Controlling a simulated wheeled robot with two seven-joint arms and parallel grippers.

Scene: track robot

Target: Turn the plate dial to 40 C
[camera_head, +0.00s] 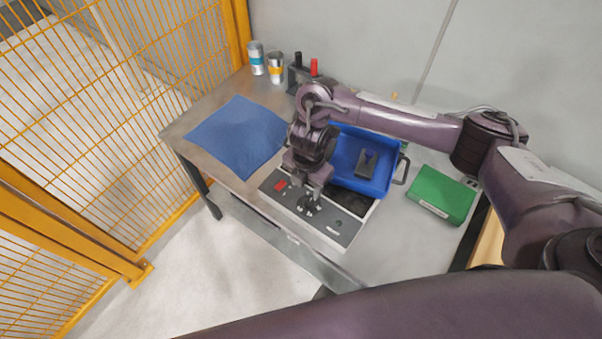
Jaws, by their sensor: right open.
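The hot plate (338,230) is a flat unit with a dark grey control face, lying near the front edge of the table. A red switch (280,186) shows at its left end and a dark round knob (335,223) toward its right. My right gripper (309,206) points down over the middle of the control face, its fingers open around or just above a dark part there. The gripper hides most of that part, so I cannot tell its setting or whether the fingers touch it. My left gripper is not in view.
A blue bin (397,163) with a dark item stands just behind the plate. A green box (443,194) lies right, a blue cloth (238,136) left. Two cans (276,68) and a holder with a red-topped item (314,67) stand behind. Yellow mesh fence (95,110) borders the left.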

